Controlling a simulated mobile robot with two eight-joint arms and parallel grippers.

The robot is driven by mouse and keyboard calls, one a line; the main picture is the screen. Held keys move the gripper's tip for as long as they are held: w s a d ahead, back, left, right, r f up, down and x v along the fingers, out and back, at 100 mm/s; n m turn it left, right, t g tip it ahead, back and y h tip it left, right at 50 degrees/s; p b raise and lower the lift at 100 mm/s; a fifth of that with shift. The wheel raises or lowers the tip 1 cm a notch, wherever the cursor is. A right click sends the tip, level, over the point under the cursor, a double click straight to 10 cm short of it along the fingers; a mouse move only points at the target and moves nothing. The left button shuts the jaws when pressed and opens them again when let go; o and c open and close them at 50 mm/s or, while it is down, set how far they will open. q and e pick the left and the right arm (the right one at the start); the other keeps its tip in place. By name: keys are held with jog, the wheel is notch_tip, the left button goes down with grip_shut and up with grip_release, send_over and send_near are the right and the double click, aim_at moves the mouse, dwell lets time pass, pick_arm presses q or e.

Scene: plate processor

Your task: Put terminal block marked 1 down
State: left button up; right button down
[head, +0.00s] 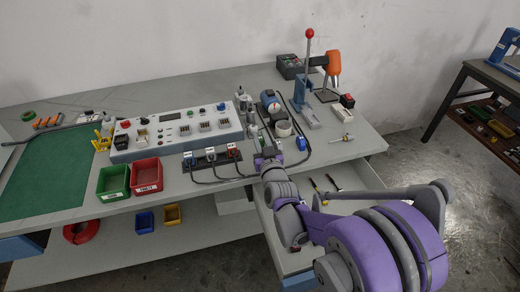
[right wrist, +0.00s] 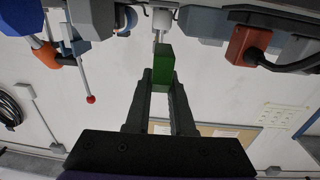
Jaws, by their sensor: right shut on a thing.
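My right gripper (right wrist: 162,85) is shut on a green terminal block (right wrist: 163,65), which sits between the two dark fingertips in the right wrist view. No number shows on the face turned to that camera, so I cannot tell its marking. In the head view my right gripper (head: 266,158) is at the front part of the workbench, just right of the black connector strip (head: 212,158). The block is too small or hidden to make out there. My left gripper is not in view.
A grey control panel (head: 176,140) stands on the bench (head: 75,205) behind a green bin (head: 114,181) and a red bin (head: 146,175). A red-knobbed lever press (head: 303,90) and an orange tool (head: 334,62) stand at the back right. An open drawer (head: 345,205) lies below my arm.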

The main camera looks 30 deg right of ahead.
notch_tip(320, 180, down, 4)
jog(key=shift+f+b, duration=0.1)
jog(key=shift+b, duration=0.35)
jog(key=shift+f, duration=0.1)
jog(key=c, duration=0.8)
grip_release()
